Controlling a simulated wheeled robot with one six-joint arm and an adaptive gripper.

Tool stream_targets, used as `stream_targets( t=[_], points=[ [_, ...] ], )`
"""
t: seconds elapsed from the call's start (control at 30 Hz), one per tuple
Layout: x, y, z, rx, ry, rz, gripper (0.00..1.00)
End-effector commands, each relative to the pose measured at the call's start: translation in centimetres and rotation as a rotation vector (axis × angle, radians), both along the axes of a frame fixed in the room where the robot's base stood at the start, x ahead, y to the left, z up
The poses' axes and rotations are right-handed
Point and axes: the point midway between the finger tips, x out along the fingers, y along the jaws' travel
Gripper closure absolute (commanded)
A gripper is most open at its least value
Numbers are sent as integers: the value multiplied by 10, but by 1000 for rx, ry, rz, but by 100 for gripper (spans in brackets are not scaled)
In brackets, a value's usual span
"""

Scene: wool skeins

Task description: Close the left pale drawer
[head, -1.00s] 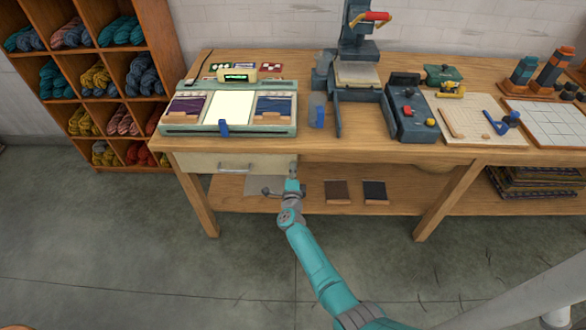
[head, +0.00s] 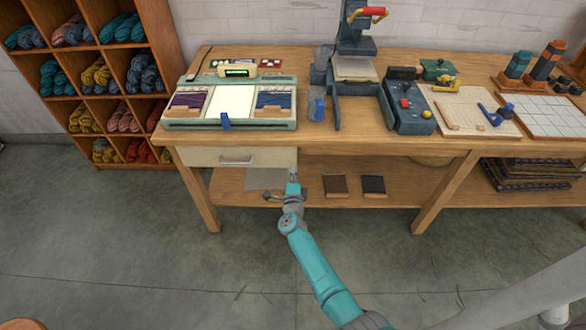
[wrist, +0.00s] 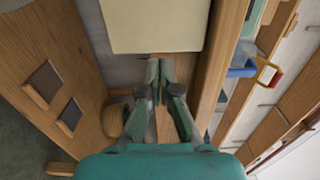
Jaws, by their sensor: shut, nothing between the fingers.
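The left pale drawer (head: 215,156) is under the left part of the workbench, its front facing me with a grey bar handle (head: 236,161). Its front looks nearly level with the bench edge; I cannot tell whether a small gap remains. My gripper (head: 293,178) is at the right end of the drawer front, slightly below it. In the wrist view a pale panel, the drawer (wrist: 150,25), fills the top, and the fingers of my gripper (wrist: 158,66) point at its near edge. The fingers are together and hold nothing. I cannot tell whether they touch the drawer.
The workbench (head: 300,140) carries a lit device (head: 230,102) above the drawer and a press (head: 357,70). A lower shelf (head: 410,188) holds two dark cards. A wooden bench leg (head: 200,202) stands left of the drawer. The floor in front is clear.

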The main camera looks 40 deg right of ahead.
Motion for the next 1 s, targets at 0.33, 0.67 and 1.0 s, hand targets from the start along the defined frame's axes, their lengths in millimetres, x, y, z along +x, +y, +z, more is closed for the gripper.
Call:
stream_targets(
  t=[0.33,0.67,1.0],
  points=[
    [-41,31,-1,1,1,3,100],
    [-67,50,-1,-2,1,2,100],
    [-76,53,-3,-15,11,9,100]
  ],
)
